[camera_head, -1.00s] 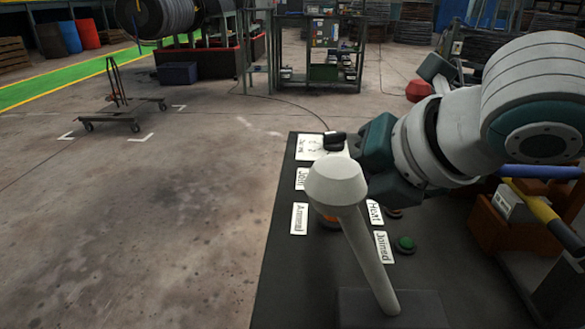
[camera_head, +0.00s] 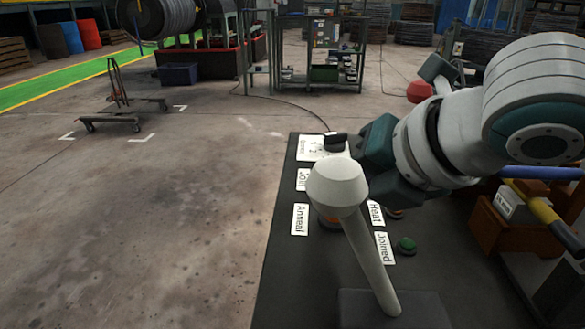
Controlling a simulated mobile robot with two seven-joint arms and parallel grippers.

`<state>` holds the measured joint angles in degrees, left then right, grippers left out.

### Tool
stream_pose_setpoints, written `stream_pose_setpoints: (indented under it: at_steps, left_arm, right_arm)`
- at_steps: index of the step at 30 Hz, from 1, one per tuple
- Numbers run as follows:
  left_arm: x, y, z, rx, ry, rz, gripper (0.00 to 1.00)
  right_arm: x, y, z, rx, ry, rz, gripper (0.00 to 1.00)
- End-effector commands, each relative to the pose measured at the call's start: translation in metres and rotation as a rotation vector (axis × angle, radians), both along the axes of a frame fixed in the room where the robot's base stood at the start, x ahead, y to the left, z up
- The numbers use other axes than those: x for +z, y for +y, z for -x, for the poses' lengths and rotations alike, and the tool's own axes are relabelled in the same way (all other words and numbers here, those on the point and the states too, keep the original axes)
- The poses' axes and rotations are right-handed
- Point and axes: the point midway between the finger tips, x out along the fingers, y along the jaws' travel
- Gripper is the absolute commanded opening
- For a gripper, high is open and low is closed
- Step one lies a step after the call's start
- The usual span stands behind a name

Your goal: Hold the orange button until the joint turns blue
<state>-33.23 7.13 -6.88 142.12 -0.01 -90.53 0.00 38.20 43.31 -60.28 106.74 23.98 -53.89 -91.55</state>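An orange button (camera_head: 327,222) shows only as a sliver beside the "Anneal" label (camera_head: 300,219); a pale post with a wide rounded head (camera_head: 338,187) covers most of it. My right arm comes in from the right. The hand of my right gripper (camera_head: 378,150) is above the panel, behind the post's head in the picture. Its fingertips are hidden, so I cannot tell whether they touch the button or are open or shut. My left gripper is not in view. I cannot make out the joint or its colour.
The dark panel (camera_head: 285,285) also carries "Join", "Heat" and "Joined" labels, a green button (camera_head: 406,245), a brownish round part (camera_head: 395,213) and a black knob (camera_head: 335,142). An orange-brown bin (camera_head: 500,232) stands at right. The floor at left is clear up to a cart (camera_head: 125,108).

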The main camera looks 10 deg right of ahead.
Motion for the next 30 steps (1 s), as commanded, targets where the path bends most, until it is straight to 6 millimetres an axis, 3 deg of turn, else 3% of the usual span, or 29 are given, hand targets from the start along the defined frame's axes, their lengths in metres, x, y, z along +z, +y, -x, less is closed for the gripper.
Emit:
stream_pose_setpoints:
  at_steps: [30]
  left_arm:
    - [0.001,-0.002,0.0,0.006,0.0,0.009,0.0]
  right_arm:
    - [-0.01,0.0,0.0,0.0,0.0,0.0,0.0]
